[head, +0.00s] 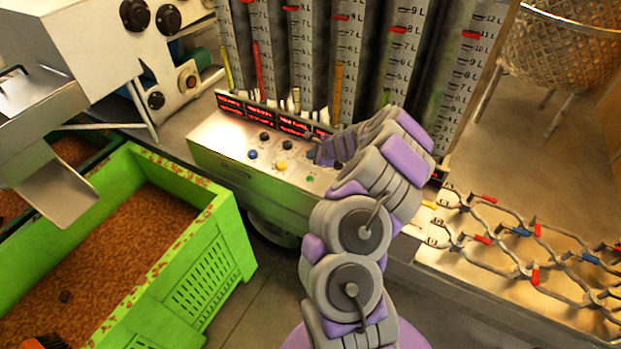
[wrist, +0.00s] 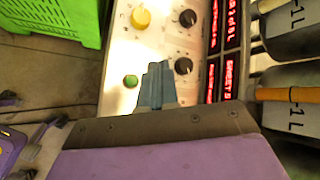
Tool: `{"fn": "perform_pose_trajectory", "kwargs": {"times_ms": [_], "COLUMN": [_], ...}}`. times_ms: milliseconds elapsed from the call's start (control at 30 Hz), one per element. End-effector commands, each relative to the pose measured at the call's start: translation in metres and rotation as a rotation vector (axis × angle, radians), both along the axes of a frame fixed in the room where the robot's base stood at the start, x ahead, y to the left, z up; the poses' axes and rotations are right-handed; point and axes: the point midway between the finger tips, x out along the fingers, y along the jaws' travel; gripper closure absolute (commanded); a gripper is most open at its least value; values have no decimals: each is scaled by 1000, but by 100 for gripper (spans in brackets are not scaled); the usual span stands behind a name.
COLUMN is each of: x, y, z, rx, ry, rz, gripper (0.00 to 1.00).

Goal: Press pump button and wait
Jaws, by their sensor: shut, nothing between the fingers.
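The control panel (head: 235,140) is a pale sloped box with several coloured buttons, black knobs and red lit displays along its top. A yellow button (head: 281,165) and a green button (head: 309,179) show on it. In the wrist view the yellow button (wrist: 140,18) is large and round at the top, and the green button (wrist: 130,81) lies left of my gripper. My gripper (wrist: 157,68) is shut and empty, over the panel beside the green button and below a black knob (wrist: 183,65). I cannot tell whether it touches the panel. No pump label is readable.
Tall graduated cylinders (head: 345,60) stand behind the panel. A green crate (head: 215,255) of brown granules is at the left, below a metal chute (head: 60,190). A rack of wire loops (head: 530,250) lies at the right. Floor shows between crate and panel.

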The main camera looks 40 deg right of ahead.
Motion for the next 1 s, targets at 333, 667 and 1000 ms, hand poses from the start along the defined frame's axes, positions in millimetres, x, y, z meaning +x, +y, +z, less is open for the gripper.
{"fn": "perform_pose_trajectory", "kwargs": {"times_ms": [333, 667, 1000], "x": [1, 1, 0], "y": [1, 0, 3], "z": [-29, -73, -86], "rx": [0, 3, -2], "ry": [-1, 0, -1], "rz": [3, 2, 3], "gripper": [100, 100, 100]}}
